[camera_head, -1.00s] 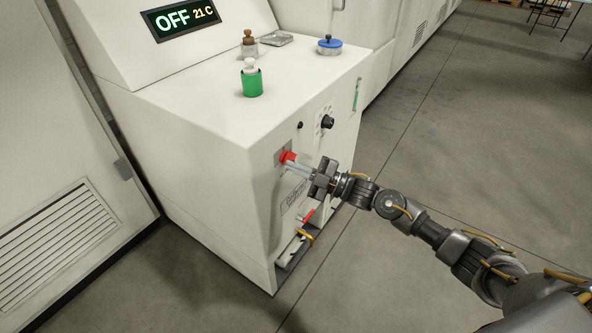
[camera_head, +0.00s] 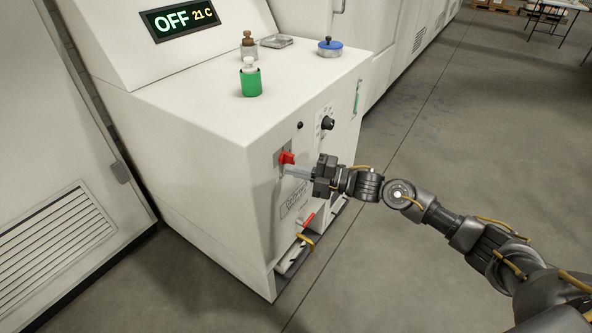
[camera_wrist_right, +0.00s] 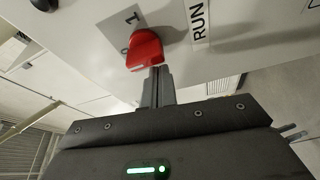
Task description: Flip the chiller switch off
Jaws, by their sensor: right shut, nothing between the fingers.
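The chiller is a white cabinet (camera_head: 215,140) whose display (camera_head: 180,18) reads "OFF 21 C". Its red switch (camera_head: 287,157) sits on the front panel; in the right wrist view the red switch (camera_wrist_right: 145,50) stands on a plate showing a "1", beside a "RUN" label. My right gripper (camera_head: 288,170) is shut and empty, with its fingertips at the switch, just below it in the head view. In the right wrist view the closed fingers (camera_wrist_right: 157,75) reach up to the switch's lower edge; I cannot tell whether they touch. My left gripper is not in view.
A black knob (camera_head: 327,122) is on the same front panel, and a red-handled valve (camera_head: 309,219) with a yellow part is lower down. A green-wrapped bottle (camera_head: 251,80), a brown-capped jar (camera_head: 249,46) and a blue-lidded tin (camera_head: 329,47) stand on top. Open floor lies to the right.

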